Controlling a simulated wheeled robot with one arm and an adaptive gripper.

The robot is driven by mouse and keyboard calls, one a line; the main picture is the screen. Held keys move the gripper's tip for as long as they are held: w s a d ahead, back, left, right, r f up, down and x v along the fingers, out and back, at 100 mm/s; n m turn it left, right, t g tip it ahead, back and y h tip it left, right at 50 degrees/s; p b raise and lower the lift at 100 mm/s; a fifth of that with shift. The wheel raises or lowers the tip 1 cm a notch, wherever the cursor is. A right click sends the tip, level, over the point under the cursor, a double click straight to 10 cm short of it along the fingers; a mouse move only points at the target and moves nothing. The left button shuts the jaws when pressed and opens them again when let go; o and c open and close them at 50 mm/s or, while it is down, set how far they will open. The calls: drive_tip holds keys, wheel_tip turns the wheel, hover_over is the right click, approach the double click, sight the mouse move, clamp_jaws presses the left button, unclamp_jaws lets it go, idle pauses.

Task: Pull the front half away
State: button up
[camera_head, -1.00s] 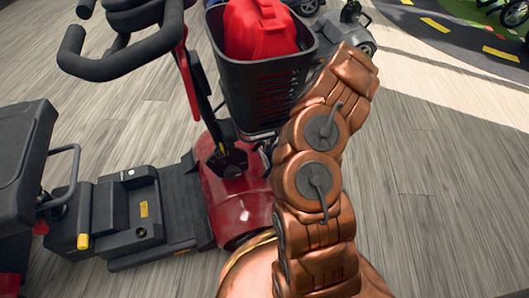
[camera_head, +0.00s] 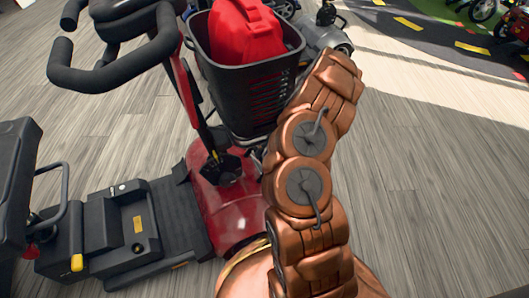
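A red and black mobility scooter fills the left of the head view. Its red front half (camera_head: 232,208) has a tiller with black handlebars (camera_head: 122,62) and a black basket (camera_head: 245,98) holding a red container (camera_head: 245,32). Its low black rear section (camera_head: 118,232) lies to the left and seems joined to the front; I see no clear gap. My copper arm rises in front of the basket's right side.
A black seat (camera_head: 18,180) stands at the left edge. Another grey scooter (camera_head: 328,38) is behind the basket. Wood-look floor (camera_head: 430,190) to the right is clear. A dark track with yellow dashes (camera_head: 440,35) and parked motorbikes (camera_head: 484,10) are at the top right.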

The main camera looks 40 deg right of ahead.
drive_tip(key=shift+r, duration=0.15)
drive_tip(key=v, duration=0.7)
drive_tip(key=shift+d+r, duration=0.25)
drive_tip(key=shift+d, duration=0.05)
drive_tip(key=shift+s, duration=0.15)
